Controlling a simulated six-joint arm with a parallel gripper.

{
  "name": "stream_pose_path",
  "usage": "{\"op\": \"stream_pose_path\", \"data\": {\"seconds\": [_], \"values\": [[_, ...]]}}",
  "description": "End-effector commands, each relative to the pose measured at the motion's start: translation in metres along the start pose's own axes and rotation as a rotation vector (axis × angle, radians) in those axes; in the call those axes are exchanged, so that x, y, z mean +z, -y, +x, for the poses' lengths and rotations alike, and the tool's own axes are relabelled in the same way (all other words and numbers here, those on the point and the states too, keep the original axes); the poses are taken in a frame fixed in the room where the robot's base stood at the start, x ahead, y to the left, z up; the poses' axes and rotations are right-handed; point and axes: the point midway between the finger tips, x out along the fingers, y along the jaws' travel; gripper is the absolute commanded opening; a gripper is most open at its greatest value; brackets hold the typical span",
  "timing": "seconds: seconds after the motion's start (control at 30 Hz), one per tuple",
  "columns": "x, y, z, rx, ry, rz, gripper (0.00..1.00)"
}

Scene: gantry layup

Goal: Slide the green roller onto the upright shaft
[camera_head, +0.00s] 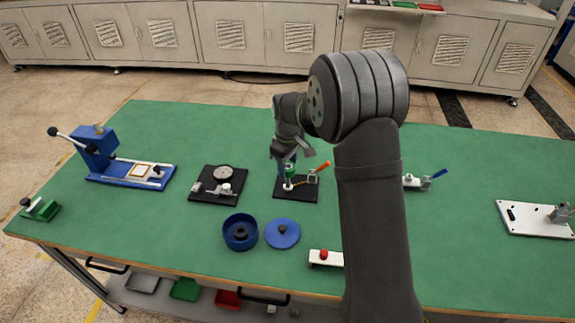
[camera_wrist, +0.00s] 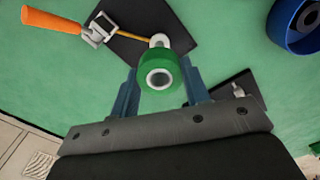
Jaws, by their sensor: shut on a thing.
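The green roller (camera_wrist: 160,64) is between the two fingers of my gripper (camera_wrist: 160,88), which is shut on it. Its round end with a pale-rimmed hole faces the wrist camera. In the head view the roller (camera_head: 290,170) hangs below my gripper (camera_head: 288,160), over a black base plate (camera_head: 297,195). A pale upright part (camera_head: 288,185), which looks like the shaft, shows just below the roller. In the wrist view a pale rounded part (camera_wrist: 159,40) shows past the roller's edge. I cannot tell whether the shaft is inside the roller's hole.
An orange-handled clamp (camera_head: 321,167) stands on the same plate, close right of the roller. A black plate with a dial (camera_head: 223,173) lies to the left. A blue cup (camera_head: 240,232) and blue disc (camera_head: 282,234) lie in front. The green table (camera_head: 150,225) is clear at front left.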

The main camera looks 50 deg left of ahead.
Motion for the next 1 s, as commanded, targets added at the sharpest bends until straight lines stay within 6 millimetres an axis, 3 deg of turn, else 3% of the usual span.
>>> {"op": "stream_pose_path", "data": {"seconds": [1.0], "values": [[0.0,0.0,0.011,-0.001,0.001,0.0,0.19]]}}
